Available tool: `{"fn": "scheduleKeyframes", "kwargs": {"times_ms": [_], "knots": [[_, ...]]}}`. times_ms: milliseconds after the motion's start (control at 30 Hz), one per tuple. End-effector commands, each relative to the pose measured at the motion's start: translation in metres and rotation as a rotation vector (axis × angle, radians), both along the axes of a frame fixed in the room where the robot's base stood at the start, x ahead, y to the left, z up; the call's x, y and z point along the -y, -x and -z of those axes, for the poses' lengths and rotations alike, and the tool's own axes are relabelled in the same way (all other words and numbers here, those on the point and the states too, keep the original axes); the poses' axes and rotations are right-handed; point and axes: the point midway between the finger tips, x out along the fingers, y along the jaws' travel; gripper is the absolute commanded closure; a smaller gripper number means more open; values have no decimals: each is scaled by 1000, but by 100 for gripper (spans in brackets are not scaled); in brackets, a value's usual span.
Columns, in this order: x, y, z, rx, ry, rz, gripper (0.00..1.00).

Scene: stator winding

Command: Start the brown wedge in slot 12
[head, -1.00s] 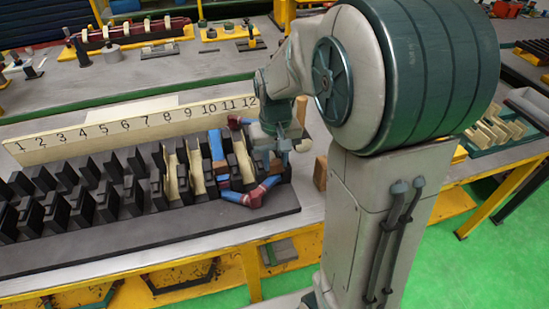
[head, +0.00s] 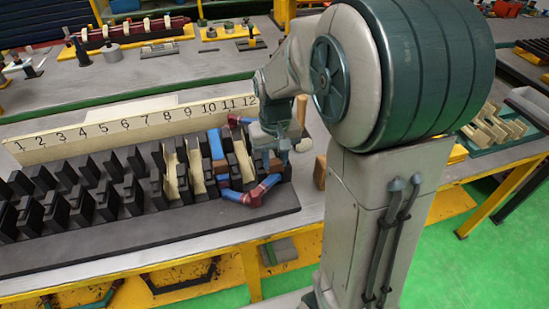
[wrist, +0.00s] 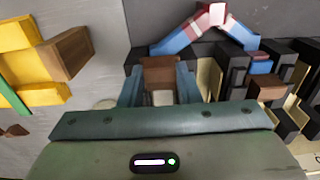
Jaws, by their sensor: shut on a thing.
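My gripper (wrist: 159,88) is shut on the brown wedge (wrist: 160,72), which sits between its two blue-green fingers in the wrist view. In the head view the gripper (head: 272,145) is low over the right end of the black stator (head: 60,255), by the number 12. The wedge's lower end is hidden, so I cannot tell if it is inside slot 12. A blue and red coil (head: 250,194) loops out in front of the right-end slots; it also shows in the wrist view (wrist: 212,22). A second brown piece (wrist: 267,88) sits among the teeth beside the gripper.
The cream number board (head: 130,125) stands behind the stator. Cream liners (head: 196,172) stand in some slots. A brown block (head: 320,172) stands right of the gripper. Yellow fixtures with a brown block (wrist: 68,52) are left in the wrist view. The table front is clear.

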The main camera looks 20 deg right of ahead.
Motion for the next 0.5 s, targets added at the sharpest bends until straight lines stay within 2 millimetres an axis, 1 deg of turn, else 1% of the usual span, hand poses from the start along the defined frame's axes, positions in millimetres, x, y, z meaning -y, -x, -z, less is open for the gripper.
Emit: {"fn": "scheduleKeyframes", "kwargs": {"times_ms": [500], "knots": [[0,-11,0,0,0,0,93]]}}
